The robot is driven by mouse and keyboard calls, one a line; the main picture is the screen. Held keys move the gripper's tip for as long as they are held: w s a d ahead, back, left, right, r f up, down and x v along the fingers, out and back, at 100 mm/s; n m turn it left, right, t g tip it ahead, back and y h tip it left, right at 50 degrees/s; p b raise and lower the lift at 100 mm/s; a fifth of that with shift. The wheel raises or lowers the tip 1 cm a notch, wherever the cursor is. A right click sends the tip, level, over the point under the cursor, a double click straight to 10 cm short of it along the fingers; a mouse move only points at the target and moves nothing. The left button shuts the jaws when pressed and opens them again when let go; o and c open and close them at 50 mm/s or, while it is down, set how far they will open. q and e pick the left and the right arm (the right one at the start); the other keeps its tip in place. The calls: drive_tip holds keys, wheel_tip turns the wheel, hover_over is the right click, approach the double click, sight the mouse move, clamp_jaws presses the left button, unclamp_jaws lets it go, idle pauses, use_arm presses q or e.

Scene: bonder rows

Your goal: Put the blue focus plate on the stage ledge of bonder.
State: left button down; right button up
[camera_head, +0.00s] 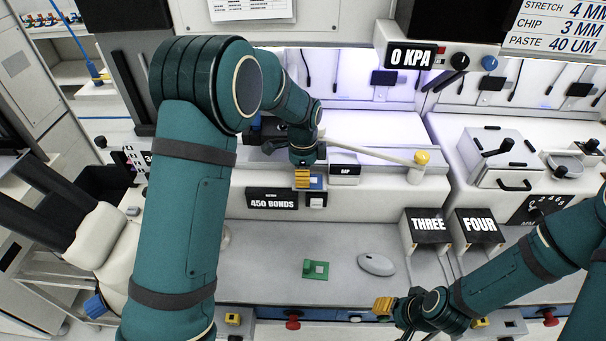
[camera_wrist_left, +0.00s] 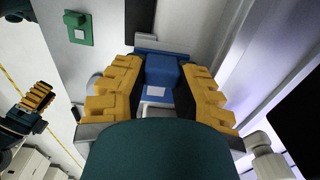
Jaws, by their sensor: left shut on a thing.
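My left gripper (camera_head: 303,180) is shut on the blue focus plate (camera_wrist_left: 163,73). In the left wrist view its yellow ribbed fingers (camera_wrist_left: 160,98) stand on both sides of the plate's raised block. In the head view a strip of the blue plate (camera_head: 317,182) shows beside the fingers, at the front of the white bonder (camera_head: 385,190), above the 450 BONDS sign. I cannot tell whether the plate touches the ledge, which my arm and gripper partly hide. My right gripper (camera_head: 384,306) hangs low over the bench front; its opening is unclear.
A green board (camera_head: 316,270) and a white mouse-like object (camera_head: 376,264) lie on the grey bench. A pale lever with a yellow knob (camera_head: 421,158) reaches out right of my left gripper. Signs THREE (camera_head: 428,225) and FOUR (camera_head: 480,225) stand at right.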

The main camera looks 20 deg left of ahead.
use_arm(q)
drive_tip(key=shift+f, duration=0.15)
drive_tip(key=c, duration=1.1)
unclamp_jaws()
drive_tip(key=shift+r, duration=0.25)
wheel_tip(320, 180, up, 12)
drive_tip(key=shift+f, duration=0.1)
